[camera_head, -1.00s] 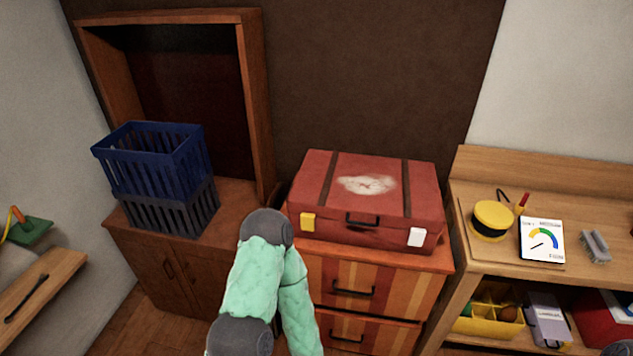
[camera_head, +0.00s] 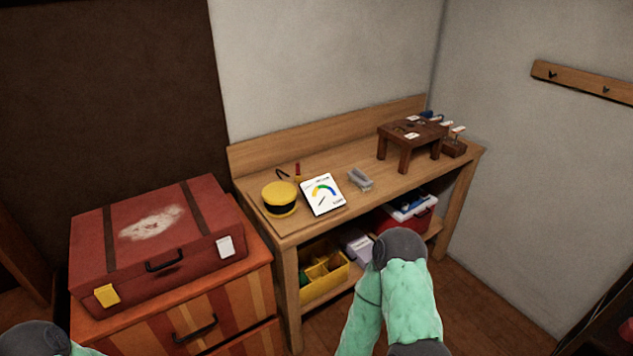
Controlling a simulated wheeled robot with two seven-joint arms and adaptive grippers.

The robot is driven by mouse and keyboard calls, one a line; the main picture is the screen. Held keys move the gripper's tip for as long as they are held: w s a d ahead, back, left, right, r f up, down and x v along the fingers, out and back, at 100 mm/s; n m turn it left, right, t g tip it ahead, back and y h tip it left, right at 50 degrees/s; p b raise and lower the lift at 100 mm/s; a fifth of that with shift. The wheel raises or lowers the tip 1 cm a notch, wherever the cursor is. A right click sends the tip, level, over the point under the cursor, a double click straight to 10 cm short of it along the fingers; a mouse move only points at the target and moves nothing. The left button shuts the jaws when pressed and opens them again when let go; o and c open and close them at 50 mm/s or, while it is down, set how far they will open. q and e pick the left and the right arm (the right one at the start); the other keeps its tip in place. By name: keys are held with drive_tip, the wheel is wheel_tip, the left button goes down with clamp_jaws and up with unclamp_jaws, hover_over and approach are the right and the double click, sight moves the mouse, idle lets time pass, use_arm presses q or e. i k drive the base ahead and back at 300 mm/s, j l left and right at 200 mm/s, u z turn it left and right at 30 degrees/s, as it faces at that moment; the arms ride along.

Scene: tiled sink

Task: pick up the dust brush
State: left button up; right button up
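A small grey object that looks like the dust brush (camera_head: 360,180) lies on the wooden workbench (camera_head: 335,170), just right of a white gauge card (camera_head: 322,195). Nothing of mine touches it. Part of my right arm, with a green sleeve and dark joint, shows at the lower centre-right, in front of the bench. Only a bit of my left arm shows at the bottom left corner. Neither gripper is in view.
A yellow round tin (camera_head: 280,199) stands left of the card. A small dark wooden stand (camera_head: 413,131) with small items is farther right. A yellow bin (camera_head: 325,278) sits on the lower shelf. A red suitcase (camera_head: 155,240) lies on a striped drawer cabinet (camera_head: 225,318).

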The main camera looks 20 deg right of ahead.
sight(361, 180)
drive_tip(key=i+l+u, duration=0.15)
drive_tip(key=l, duration=0.3)
drive_tip(key=i+l+u, duration=0.15)
drive_tip(key=l, duration=0.35)
drive_tip(key=i+l+u, duration=0.15)
drive_tip(key=l, duration=0.35)
drive_tip(key=l+u, duration=0.1)
drive_tip(key=l, duration=0.4)
drive_tip(key=i, duration=0.05)
